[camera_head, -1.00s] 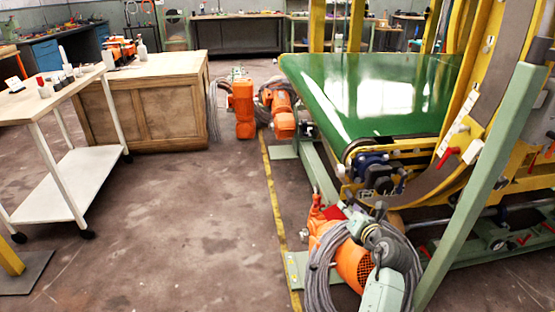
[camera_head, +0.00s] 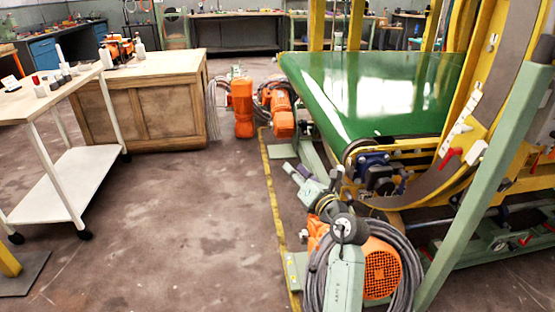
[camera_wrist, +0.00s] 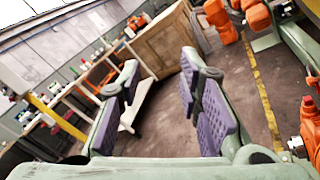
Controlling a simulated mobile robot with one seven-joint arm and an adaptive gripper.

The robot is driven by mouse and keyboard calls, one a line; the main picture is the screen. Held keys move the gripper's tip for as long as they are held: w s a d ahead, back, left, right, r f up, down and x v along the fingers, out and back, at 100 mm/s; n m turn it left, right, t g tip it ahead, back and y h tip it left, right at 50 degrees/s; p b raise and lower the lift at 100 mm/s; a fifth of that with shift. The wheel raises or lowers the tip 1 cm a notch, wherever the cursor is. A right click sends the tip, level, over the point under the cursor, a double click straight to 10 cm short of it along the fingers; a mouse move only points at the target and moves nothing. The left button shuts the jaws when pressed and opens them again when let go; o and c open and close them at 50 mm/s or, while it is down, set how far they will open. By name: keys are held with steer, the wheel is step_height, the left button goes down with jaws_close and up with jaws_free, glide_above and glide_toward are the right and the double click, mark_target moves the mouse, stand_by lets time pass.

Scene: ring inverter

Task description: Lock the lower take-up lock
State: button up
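My gripper (camera_head: 306,186) is held out to the left of the machine, beside the front corner of the green belt (camera_head: 385,85). In the wrist view, my gripper (camera_wrist: 162,80) has its two purple-padded fingers wide apart with nothing between them. A red lever (camera_head: 450,156) sits on the yellow frame (camera_head: 408,150), to the right of the gripper and apart from it. Another red lever (camera_head: 525,239) is low on the green base at the right. I cannot tell which part is the lower take-up lock.
An orange motor (camera_head: 383,272) with coiled grey cable stands in front of the machine, partly behind my arm. A slanting green post (camera_head: 490,180) crosses the right side. A white cart (camera_head: 65,185) and wooden cabinet (camera_head: 142,108) stand left. The floor (camera_head: 190,220) between is clear.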

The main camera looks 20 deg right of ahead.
steer(key=w+a+r+n+t+y, duration=0.1)
steer(key=w+a+r+y, duration=0.1)
steer(key=a+r, duration=0.2)
steer(key=shift+a+r+y, duration=0.2)
steer(key=shift+a+y, duration=0.1)
steer(key=shift+a, duration=0.55)
